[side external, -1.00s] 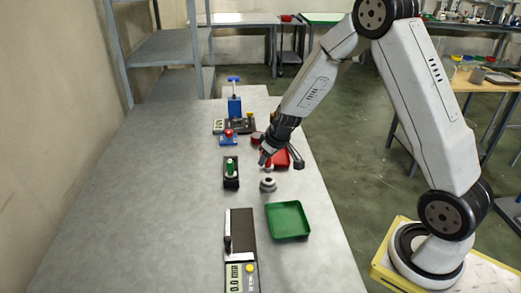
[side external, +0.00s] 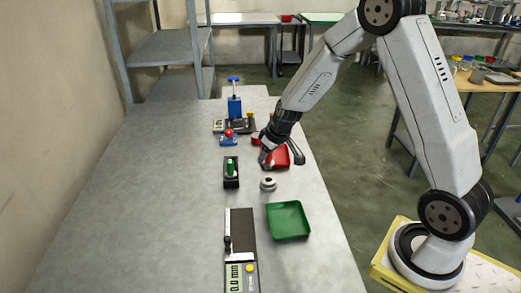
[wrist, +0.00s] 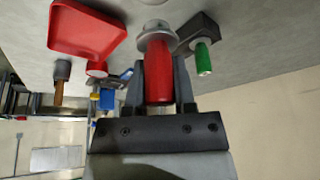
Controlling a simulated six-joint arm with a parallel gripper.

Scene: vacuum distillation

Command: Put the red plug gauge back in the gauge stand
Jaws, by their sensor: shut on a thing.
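My gripper (side external: 266,158) is shut on the red plug gauge (wrist: 158,78), whose red handle shows between the fingers in the wrist view. The gauge is hard to make out in the side view. The gauge stand (side external: 231,180) is a black block left of my gripper, with a green plug gauge (side external: 230,168) upright in it. The stand (wrist: 200,27) and green gauge (wrist: 204,60) also show at upper right in the wrist view. A grey round ring part (side external: 268,184) sits on the table just in front of the gripper. The red gauge's far end is hidden or merges with grey in the wrist view.
A red tray (side external: 281,159) lies behind my gripper and a green tray (side external: 288,213) stands nearer the camera. A black and grey digital gauge (side external: 240,245) lies at the front. A blue press (side external: 234,105) stands farther back. The table's left side is clear.

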